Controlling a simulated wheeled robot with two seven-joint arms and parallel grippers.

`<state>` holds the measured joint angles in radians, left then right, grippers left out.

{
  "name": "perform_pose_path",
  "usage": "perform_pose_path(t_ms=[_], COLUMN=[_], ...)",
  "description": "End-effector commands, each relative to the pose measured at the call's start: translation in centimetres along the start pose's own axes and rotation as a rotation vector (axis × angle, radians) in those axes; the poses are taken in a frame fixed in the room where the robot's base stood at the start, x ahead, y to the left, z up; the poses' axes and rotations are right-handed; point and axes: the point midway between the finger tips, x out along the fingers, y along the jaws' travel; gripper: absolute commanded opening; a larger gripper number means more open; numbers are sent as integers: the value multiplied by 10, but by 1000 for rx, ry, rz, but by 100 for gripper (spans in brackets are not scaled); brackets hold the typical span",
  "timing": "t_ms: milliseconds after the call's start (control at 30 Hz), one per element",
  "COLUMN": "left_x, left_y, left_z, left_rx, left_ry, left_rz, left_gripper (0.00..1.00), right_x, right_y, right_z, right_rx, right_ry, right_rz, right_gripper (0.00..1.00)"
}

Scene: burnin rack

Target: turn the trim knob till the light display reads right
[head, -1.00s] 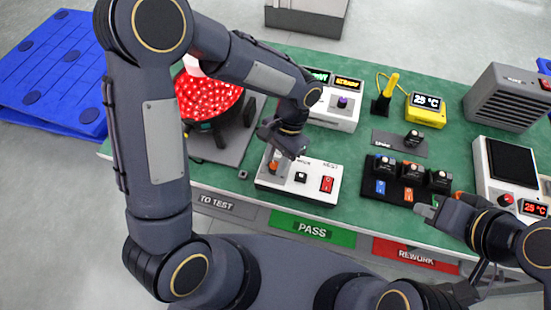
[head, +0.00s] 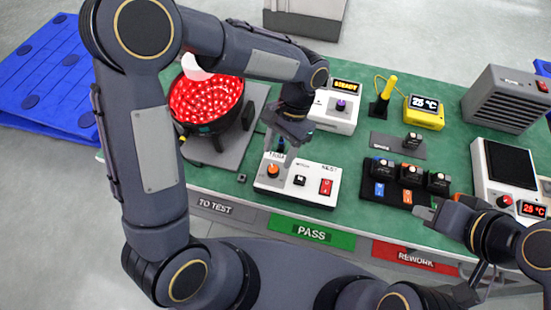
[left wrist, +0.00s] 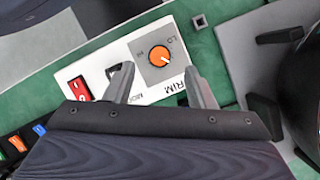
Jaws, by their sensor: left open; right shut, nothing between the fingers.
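The orange trim knob (head: 273,170) sits at the left end of a white control box (head: 310,186) and also shows in the left wrist view (left wrist: 160,56), with a pale pointer mark. My left gripper (head: 281,148) is open above and behind the knob, apart from it. In the left wrist view its two fingers (left wrist: 158,82) lie below the knob with nothing between them. A round light (head: 206,100) full of glowing red lamps stands at the left. A small display (head: 346,85) on a white box reads STEADY in amber; my arm hides its left part. My right gripper (head: 426,212) is shut and empty at the right.
Black modules in a holder (head: 408,195), a yellow meter (head: 424,116) and a grey heater box (head: 505,98) stand to the right.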

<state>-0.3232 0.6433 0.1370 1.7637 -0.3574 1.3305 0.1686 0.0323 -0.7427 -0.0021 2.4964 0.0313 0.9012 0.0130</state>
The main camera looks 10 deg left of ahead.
Motion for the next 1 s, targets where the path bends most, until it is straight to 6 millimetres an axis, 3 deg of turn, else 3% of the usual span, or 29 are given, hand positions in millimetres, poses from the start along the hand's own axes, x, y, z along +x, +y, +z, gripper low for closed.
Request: perform_pose_path(t_ms=[233,800,900,1000], left_x=[-28,-30,-34,-44], left_y=[0,0,-4,-14], left_z=[0,0,7,25], left_rx=[1,0,-14,-55], left_ry=[1,0,23,87], left_rz=[0,0,12,44], left_gripper=[50,50,50,50], right_x=[0,0,0,0], right_y=[0,0,0,0], right_z=[0,0,0,0], right_rx=[0,0,0,0], right_ry=[0,0,0,0], right_rz=[0,0,0,0], right_gripper=[0,0,0,0])
